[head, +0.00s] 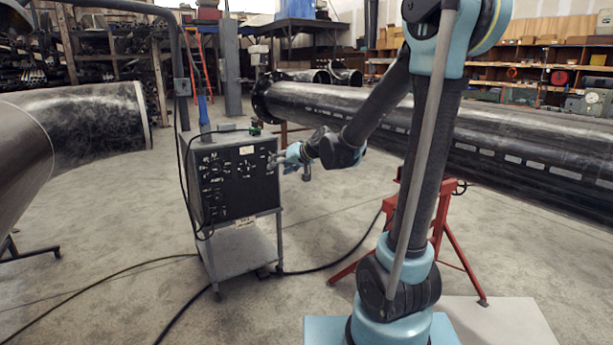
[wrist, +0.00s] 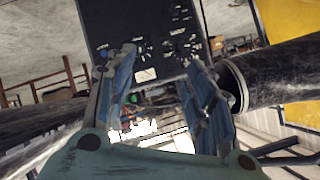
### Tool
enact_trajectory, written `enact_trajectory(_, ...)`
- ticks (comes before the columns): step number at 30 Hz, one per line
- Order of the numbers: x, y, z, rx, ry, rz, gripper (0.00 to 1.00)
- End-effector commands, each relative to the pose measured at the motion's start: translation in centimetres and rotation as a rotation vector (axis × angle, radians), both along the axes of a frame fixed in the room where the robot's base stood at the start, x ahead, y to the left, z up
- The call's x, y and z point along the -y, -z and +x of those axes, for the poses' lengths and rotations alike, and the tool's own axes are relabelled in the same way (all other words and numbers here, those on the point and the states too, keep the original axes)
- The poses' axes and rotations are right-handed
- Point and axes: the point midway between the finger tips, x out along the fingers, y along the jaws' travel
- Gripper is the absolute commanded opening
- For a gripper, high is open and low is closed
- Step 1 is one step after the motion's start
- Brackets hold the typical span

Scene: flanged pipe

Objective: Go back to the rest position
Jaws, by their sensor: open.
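My gripper (head: 278,161) is at the right edge of the control box's dark front panel in the head view, at the end of my bent arm. In the wrist view my gripper (wrist: 162,60) has its two blue-grey fingers spread wide, with nothing between them. The control box (head: 238,178) stands on a grey cart, its panel covered with knobs and labels. Its panel (wrist: 140,25) fills the top middle of the wrist view, beyond the fingertips. I cannot tell whether a finger touches the panel.
A long dark flanged pipe (head: 400,112) runs behind my arm on a red stand (head: 445,225). A large pipe elbow (head: 90,125) is at left. Cables (head: 130,268) lie on the floor around the cart (head: 240,252). Open concrete floor lies between elbow and cart.

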Motion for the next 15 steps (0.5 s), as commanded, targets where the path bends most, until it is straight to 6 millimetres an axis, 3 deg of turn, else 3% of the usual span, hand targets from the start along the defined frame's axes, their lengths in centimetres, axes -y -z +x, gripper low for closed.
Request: enact_trajectory(15, 10.9, 3.3, -11.0, -0.179, 0.037, -0.245, 0.49)
